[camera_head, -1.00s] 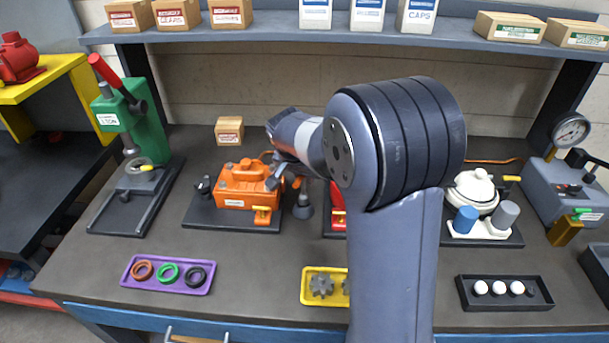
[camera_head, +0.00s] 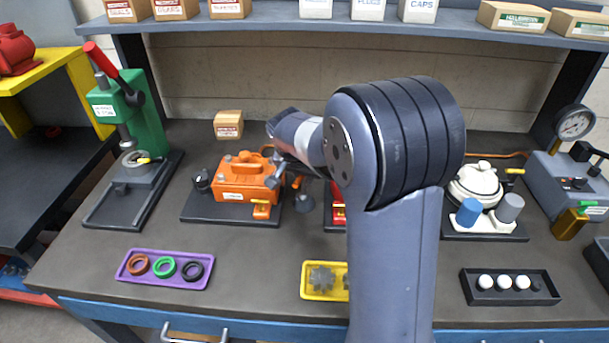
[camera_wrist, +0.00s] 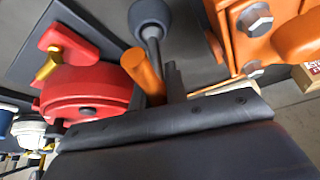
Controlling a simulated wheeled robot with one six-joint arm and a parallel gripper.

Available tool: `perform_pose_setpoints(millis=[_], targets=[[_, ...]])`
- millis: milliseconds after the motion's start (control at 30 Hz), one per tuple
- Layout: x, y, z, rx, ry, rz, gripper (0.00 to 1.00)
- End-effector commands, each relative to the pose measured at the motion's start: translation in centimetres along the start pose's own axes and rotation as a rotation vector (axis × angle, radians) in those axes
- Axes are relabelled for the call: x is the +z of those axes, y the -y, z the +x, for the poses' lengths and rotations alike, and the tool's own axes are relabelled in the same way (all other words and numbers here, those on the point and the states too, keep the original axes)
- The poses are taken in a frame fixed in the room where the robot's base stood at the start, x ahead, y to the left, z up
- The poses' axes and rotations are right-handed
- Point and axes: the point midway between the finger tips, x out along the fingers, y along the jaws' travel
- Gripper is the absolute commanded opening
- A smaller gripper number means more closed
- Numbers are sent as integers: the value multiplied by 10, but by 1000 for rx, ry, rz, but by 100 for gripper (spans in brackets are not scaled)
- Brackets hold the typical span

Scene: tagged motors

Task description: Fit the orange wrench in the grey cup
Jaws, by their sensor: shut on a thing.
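The orange wrench shows as an orange rod (camera_wrist: 143,75) in the wrist view, against a dark finger of my gripper (camera_wrist: 160,90). My gripper is shut on it; the other finger and the held end are hard to see. In the head view my gripper (camera_head: 276,178) is in front of the orange motor's right side, with the orange wrench (camera_head: 297,182) just right of it. The grey cylinder that looks like the grey cup (camera_head: 510,208) stands at the right, beside a blue cylinder (camera_head: 468,212), well apart from my gripper.
A grey flared piece (camera_head: 304,201) is just below the wrench. The orange motor (camera_head: 240,180), red motor (camera_wrist: 85,90) and white motor (camera_head: 474,184) stand along the bench. My arm hides the middle. Purple (camera_head: 140,280), yellow (camera_head: 309,291) and black trays (camera_head: 507,298) lie in front.

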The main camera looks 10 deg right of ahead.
Motion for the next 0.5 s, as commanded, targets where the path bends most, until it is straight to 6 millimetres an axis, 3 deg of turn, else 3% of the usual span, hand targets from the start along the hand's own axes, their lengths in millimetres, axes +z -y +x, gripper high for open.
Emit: perform_pose_setpoints(millis=[300, 333, 500], targets=[[3, 0, 8, 0, -1, 0, 0], [3, 0, 7, 0, -1, 0, 17], [3, 0, 6, 0, 0, 0, 31]])
